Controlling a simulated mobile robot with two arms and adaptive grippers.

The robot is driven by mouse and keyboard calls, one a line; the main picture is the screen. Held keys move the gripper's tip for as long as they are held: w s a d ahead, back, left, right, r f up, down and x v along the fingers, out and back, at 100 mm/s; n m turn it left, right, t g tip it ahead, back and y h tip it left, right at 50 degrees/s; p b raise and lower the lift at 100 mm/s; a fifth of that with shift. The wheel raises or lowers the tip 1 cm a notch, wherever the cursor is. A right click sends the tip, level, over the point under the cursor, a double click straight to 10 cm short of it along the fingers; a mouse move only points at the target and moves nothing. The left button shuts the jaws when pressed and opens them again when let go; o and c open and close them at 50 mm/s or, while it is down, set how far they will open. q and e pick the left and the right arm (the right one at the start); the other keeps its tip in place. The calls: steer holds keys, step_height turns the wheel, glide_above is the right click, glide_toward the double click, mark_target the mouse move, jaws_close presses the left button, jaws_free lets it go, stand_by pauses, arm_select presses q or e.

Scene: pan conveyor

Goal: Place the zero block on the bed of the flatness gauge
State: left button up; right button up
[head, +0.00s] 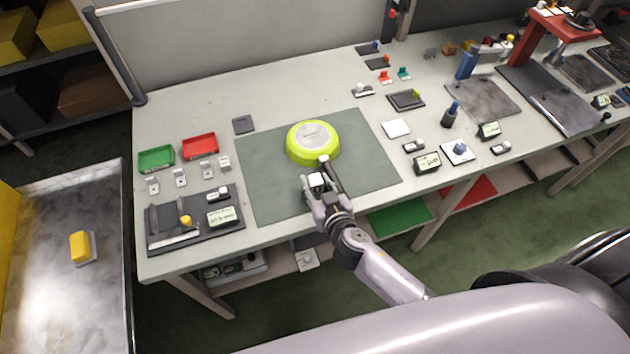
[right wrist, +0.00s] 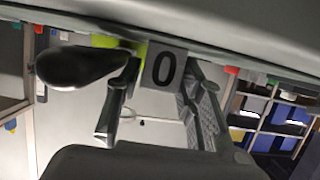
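The zero block (right wrist: 163,68), a small grey block with a black "0" on its face, sits between the fingertips of my right gripper (right wrist: 160,84) in the right wrist view. The fingers bear on its two sides. My left gripper is not in view.
An upside-down lime pan (head: 302,156) lies on the mat (head: 262,185); its dark handle (right wrist: 80,66) looms close to the gripper in the right wrist view. Green (head: 156,158) and red (head: 200,146) trays and several small blocks stand at left. Grey plates (head: 483,97) and instruments crowd the right.

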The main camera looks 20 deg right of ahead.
steer(key=shift+s, duration=0.1)
jaws_close()
stand_by(0.3)
steer(key=shift+r, duration=0.15)
steer(key=shift+r, duration=0.65)
step_height(320, 180, up, 19)
steer(key=p, duration=0.1)
step_height(320, 180, up, 6)
steer(key=b, duration=0.2)
glide_above(317, 184)
steer(key=w+d, duration=0.2)
step_height(317, 184, up, 8)
steer(key=d+b, duration=0.1)
steer(key=d, duration=0.1)
steer(key=shift+s+f, duration=0.2)
steer(key=shift+s, duration=0.05)
